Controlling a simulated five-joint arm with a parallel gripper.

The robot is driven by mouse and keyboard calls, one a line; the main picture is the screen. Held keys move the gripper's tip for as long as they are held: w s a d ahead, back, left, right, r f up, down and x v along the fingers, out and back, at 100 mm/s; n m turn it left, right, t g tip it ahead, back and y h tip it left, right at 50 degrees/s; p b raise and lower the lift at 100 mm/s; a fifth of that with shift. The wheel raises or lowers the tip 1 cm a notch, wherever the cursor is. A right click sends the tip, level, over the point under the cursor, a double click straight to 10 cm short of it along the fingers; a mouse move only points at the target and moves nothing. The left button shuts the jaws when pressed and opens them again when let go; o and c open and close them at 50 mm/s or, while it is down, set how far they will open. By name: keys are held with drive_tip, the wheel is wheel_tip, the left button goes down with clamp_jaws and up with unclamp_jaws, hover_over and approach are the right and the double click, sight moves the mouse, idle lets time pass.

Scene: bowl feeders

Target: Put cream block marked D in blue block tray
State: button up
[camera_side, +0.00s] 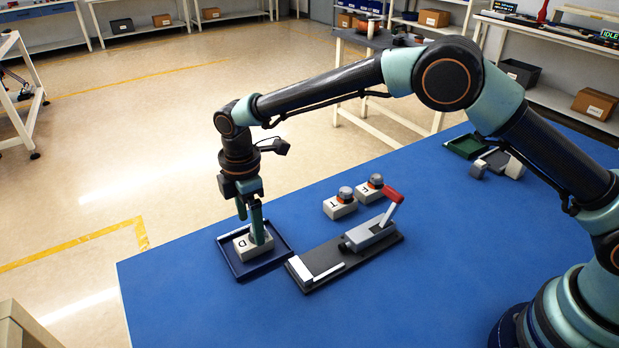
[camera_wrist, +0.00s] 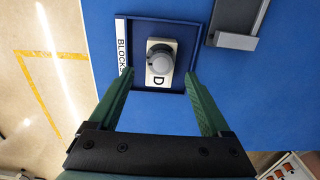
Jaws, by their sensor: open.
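The cream block marked D (camera_side: 243,252) rests inside the blue block tray (camera_side: 228,262) near the table's left edge. In the wrist view, the block (camera_wrist: 158,80) has a round grey knob on top and lies in the tray (camera_wrist: 178,24), which has a white "BLOCKS" label on its left side. My gripper (camera_side: 250,225) is over the tray with its green fingers apart. In the wrist view, the gripper (camera_wrist: 158,76) has one finger on each side of the block, with visible gaps. The near finger hides part of the block and its knob in the side view.
A clamp with a red handle (camera_side: 392,195) stands on a dark base plate (camera_side: 330,273) right of the tray. Two other knobbed cream blocks, one (camera_side: 340,208) and another (camera_side: 369,192), stand behind it. A green tray (camera_side: 466,146) is at the back right. The table's front is clear.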

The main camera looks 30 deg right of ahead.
wheel_tip(320, 180, up, 8)
drive_tip(key=s+d+r+m+t, duration=0.1)
drive_tip(key=s+d+r+m, duration=0.25)
drive_tip(key=d+r, duration=0.4)
drive_tip(key=s+d+r+m+t, duration=0.2)
drive_tip(key=d+r+m, duration=0.35)
drive_tip(key=d, duration=0.35)
drive_tip(key=s+d+f+m+t, duration=0.2)
drive_tip(key=s+d+m, duration=0.7)
drive_tip(key=s+d, duration=0.2)
drive_tip(key=shift+s+d+t, duration=0.15)
drive_tip(key=shift+s+t, duration=0.15)
drive_tip(key=shift+s, duration=0.8)
